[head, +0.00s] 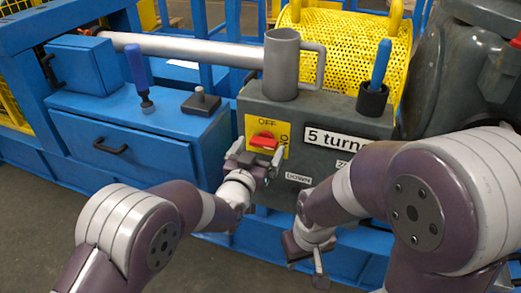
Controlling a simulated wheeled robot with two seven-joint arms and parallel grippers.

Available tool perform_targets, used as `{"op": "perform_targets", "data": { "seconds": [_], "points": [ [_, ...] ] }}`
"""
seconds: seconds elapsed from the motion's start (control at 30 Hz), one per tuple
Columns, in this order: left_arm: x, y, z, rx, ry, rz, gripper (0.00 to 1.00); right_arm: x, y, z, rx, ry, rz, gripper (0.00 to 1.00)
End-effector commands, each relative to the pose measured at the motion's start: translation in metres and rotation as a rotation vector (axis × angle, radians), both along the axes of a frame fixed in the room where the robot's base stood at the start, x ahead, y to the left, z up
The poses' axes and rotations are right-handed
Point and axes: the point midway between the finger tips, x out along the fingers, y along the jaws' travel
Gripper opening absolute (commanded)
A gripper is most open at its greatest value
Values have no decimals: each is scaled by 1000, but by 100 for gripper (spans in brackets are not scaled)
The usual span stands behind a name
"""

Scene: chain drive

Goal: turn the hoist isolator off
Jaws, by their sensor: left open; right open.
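The hoist isolator is a red rotary switch (263,141) on a yellow plate (256,126) marked OFF at the top and ON at the right. It sits on the front of the dark grey control box (355,127). The red handle lies roughly sideways, slightly tilted toward ON. My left gripper (256,163) is open just below the switch, its fingers close to the plate's lower edge; whether it touches cannot be told. My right gripper (306,262) is open and empty, low in front of the box, pointing down.
A grey mug (282,66) and a holder with a blue-handled tool (380,66) stand on the box. A yellow mesh guard (340,40) is behind.

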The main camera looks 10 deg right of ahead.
Motion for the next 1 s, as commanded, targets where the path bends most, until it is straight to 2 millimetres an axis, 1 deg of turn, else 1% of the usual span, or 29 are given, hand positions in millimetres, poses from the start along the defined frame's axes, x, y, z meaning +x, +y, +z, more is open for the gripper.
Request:
{"op": "perform_targets", "data": {
  "seconds": [0.1,0.2,0.47,0.5,0.57,0.6,0.63,0.67,1.0],
  "points": [
    [10,-7,-1,0,0,0,100,0,0,-4,0,0,0,43],
    [14,-9,-1,1,1,0,100,0,0,-4,0,0,0,43],
    [15,-10,0,1,1,0,100,0,0,-4,0,0,0,43],
    [15,-10,0,1,1,0,87,0,0,-4,0,0,0,43],
    [15,-10,0,1,1,0,67,0,0,-4,0,0,0,43],
    [15,-10,0,1,1,0,54,0,0,-4,0,0,0,43],
    [15,-10,0,1,1,0,47,0,0,-4,0,0,0,43],
    [15,-10,0,1,1,0,46,0,0,-4,0,0,0,43],
    [15,-10,1,-20,12,0,46,0,0,-4,0,0,0,43]
  ]
}}
